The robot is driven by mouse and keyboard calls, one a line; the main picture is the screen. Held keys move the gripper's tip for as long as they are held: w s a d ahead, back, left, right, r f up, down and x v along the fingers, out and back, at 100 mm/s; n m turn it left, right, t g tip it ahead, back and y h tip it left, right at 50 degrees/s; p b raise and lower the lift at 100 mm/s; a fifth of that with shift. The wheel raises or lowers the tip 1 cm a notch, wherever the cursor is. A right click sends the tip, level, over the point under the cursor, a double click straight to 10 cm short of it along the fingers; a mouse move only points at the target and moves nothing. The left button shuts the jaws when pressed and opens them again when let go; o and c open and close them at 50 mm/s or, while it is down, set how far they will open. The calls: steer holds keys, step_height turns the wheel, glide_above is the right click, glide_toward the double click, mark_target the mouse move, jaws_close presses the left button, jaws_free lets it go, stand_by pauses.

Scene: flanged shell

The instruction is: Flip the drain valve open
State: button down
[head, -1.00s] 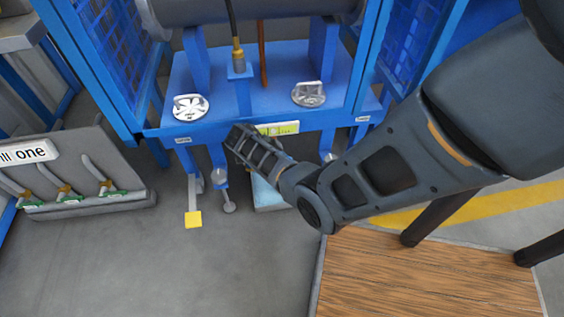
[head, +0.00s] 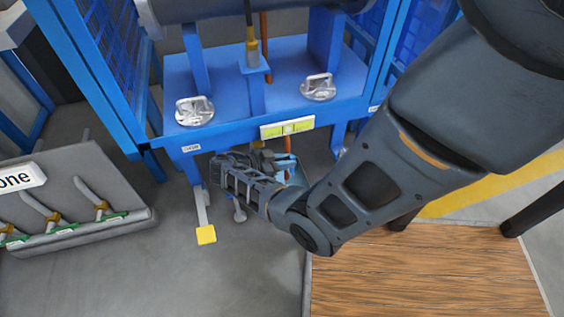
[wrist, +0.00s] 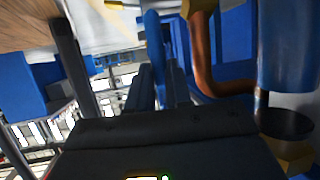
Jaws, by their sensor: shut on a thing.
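My gripper (head: 222,166) is below the front edge of the blue stand, reaching in from the right. In the head view a brass-coloured fitting (head: 258,148) and a copper pipe (head: 288,148) show just behind it, at the drain valve. In the wrist view the copper pipe (wrist: 203,65) bends beside my gripper's dark body (wrist: 160,140), and a brass fitting (wrist: 292,155) shows at the lower right. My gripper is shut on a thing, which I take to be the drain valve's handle.
A grey pipe rack (head: 85,215) stands left. Wooden boards (head: 420,275) lie lower right.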

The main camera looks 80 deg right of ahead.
steer(key=shift+f, duration=0.1)
steer(key=c, duration=1.1)
jaws_free()
steer(key=shift+o, duration=0.2)
steer(key=p+v, duration=0.1)
steer(key=v, duration=0.6)
steer(key=shift+w+a, duration=0.2)
steer(key=shift+w, duration=0.15)
